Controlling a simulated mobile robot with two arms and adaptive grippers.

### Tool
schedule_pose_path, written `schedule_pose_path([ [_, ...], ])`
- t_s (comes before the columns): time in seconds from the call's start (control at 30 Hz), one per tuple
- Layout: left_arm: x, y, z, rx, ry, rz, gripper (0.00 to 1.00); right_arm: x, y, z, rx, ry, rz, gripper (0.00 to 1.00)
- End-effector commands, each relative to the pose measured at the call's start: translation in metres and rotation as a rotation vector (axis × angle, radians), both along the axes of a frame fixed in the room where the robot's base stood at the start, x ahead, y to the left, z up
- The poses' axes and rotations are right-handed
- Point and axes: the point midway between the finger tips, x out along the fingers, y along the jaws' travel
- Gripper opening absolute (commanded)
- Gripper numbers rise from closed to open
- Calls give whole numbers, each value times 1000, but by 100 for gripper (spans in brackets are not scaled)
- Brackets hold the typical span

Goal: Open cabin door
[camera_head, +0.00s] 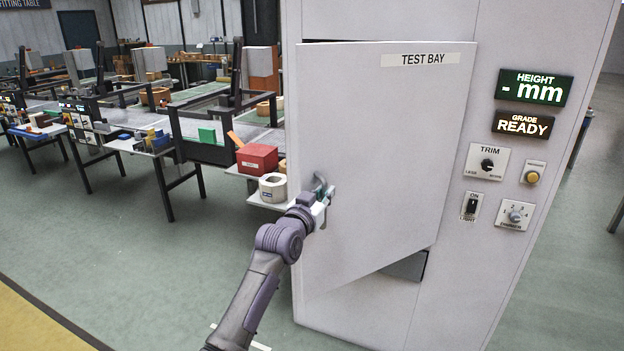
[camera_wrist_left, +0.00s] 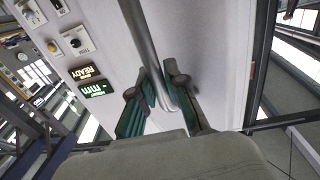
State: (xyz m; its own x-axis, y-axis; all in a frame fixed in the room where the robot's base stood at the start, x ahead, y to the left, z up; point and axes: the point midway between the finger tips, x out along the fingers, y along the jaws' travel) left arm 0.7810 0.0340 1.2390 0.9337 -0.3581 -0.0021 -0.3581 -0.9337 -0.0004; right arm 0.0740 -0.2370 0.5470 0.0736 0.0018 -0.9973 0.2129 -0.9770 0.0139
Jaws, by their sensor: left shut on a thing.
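The cabin door (camera_head: 385,150) is a pale grey panel labelled TEST BAY on a tall cabinet (camera_head: 470,240). It stands partly open, its left edge swung out, with a dark gap showing at its lower right. My left gripper (camera_head: 322,198) is at the door's left edge, shut on the door handle. In the left wrist view the metal bar handle (camera_wrist_left: 150,50) runs between the two green-padded fingers of the left gripper (camera_wrist_left: 160,105). The door face lies close behind them. My right gripper is not in view.
The cabinet's right side carries lit displays (camera_head: 533,88), a TRIM knob (camera_head: 487,164) and switches. A small shelf at the door's left holds a red box (camera_head: 257,158) and a white roll (camera_head: 272,187). Workbenches (camera_head: 140,140) stand at the left. The green floor (camera_head: 130,250) in front is clear.

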Motion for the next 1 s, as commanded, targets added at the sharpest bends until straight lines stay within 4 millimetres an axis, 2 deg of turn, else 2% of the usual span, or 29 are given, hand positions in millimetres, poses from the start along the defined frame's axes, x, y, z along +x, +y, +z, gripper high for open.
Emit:
schedule_pose_path([
  [0.03, -5, -6, 5, -1, -1, 0, 0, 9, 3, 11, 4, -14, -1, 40],
  [0.2, -15, -18, 3, -2, -2, 0, 0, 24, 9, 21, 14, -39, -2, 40],
  [0.7, -18, -23, 1, -1, -4, 0, 0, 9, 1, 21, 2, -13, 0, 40],
  [0.73, -18, -23, 1, -1, -4, 0, 16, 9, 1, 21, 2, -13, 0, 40],
  [0.87, -18, -23, 1, -2, -2, -1, 38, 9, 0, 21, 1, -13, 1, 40],
  [1.0, -18, -23, 0, -2, -2, -1, 39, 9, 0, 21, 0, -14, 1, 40],
])
